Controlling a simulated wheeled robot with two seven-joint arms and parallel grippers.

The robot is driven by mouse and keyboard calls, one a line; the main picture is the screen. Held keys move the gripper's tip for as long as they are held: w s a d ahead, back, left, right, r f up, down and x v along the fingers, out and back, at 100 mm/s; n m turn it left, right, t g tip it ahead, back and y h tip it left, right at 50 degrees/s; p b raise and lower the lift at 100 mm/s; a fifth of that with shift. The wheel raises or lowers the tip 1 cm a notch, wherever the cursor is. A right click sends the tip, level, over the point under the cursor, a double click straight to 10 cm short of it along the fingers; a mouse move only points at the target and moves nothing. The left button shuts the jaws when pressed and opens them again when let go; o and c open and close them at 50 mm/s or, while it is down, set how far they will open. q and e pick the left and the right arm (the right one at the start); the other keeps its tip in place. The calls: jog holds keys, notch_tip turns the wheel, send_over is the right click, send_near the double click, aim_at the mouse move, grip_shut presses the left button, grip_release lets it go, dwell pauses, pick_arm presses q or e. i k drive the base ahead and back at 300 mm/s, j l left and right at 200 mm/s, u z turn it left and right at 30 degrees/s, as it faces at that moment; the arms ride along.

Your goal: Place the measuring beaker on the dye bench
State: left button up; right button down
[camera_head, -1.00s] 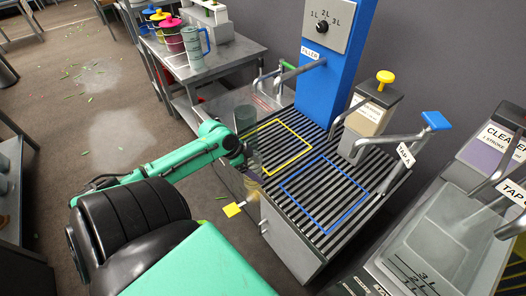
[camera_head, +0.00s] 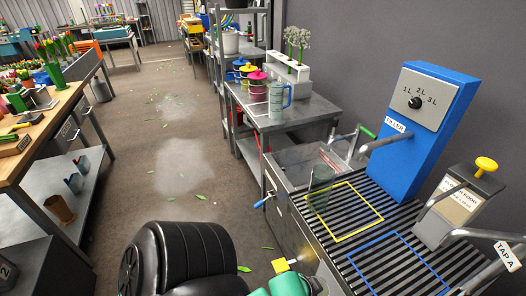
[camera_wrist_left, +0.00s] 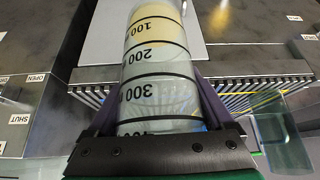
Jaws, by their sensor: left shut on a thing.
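A clear measuring beaker (camera_wrist_left: 158,75) with black rings and marks from 100 upward fills the middle of the left wrist view. My left gripper (camera_wrist_left: 157,135) is shut around it near the 400 mark. The contents look pale yellow toward the 100 mark. A grey bench (camera_head: 310,108), which seems to be the dye bench, carries pots with yellow, pink and blue lids. My right gripper is out of view.
A blue filler tower (camera_head: 416,125) stands behind a slatted grate with yellow and blue outlines. A greenish clear vessel (camera_head: 320,186) stands by the yellow outline. A blue-green jug (camera_head: 279,98) and a white flower stand (camera_head: 288,68) occupy the grey bench. Its front right top looks clear.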

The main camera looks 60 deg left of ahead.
aim_at(262, 108)
jog(key=j, duration=0.5)
jog(key=i+j+u, duration=0.1)
jog(key=j, duration=0.4)
jog(key=i+j, duration=0.1)
jog(key=j, duration=0.9)
jog(key=i+j+u, duration=0.1)
jog(key=j, duration=0.35)
jog(key=i+j, duration=0.15)
jog(key=j, duration=0.35)
jog(key=i+j+u, duration=0.1)
jog(key=j, duration=0.4)
